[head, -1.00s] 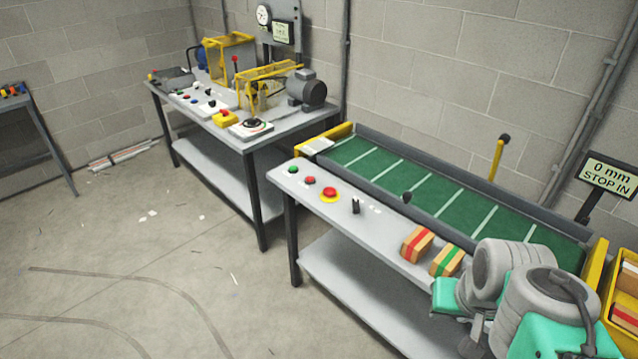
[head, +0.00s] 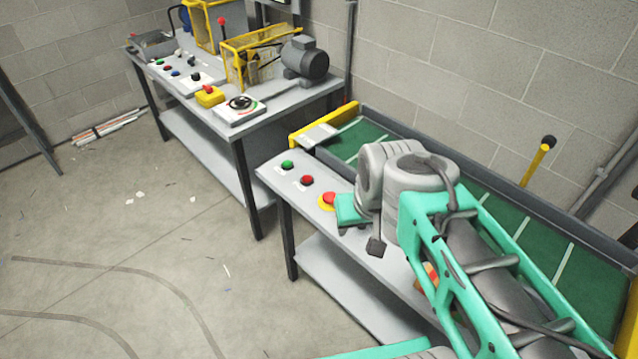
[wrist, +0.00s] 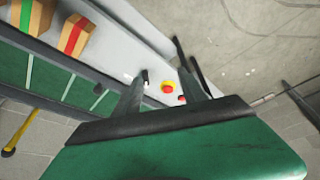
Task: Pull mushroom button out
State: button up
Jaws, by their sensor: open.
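The mushroom button (head: 329,198) has a red head on a yellow ring, on the front strip of the near conveyor bench. In the wrist view the mushroom button (wrist: 167,88) shows between the two dark fingers of my gripper (wrist: 162,74). The fingers are apart and empty. The button appears beyond them, and I see no contact.
A red button (head: 307,180) and a green button (head: 287,165) sit left of the mushroom button. The green conveyor (head: 505,222) runs behind. Striped blocks (wrist: 76,35) lie on the strip. Another bench (head: 240,128) holds a yellow box with a red button (head: 209,95).

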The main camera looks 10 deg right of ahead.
jog(key=o, duration=0.3)
jog(key=w+f+m+b, duration=0.1)
jog(key=w+f+b, duration=0.3)
jog(key=w, duration=1)
jog(key=x, duration=0.2)
jog(key=shift+f, duration=0.3)
jog(key=m+b, duration=0.1)
jog(key=b, duration=0.2)
send_near(330, 196)
jog(key=f, duration=0.1)
jog(key=shift+t+h, duration=0.3)
jog(key=shift+h, duration=0.1)
jog(key=x, duration=0.2)
jog(key=p+x, duration=0.1)
jog(key=x, duration=0.4)
jog(key=shift+w+a+f, duration=0.2)
jog(key=shift+a+f, duration=0.1)
jog(key=shift+f, duration=0.1)
jog(key=shift+c, duration=0.5)
grip_shut()
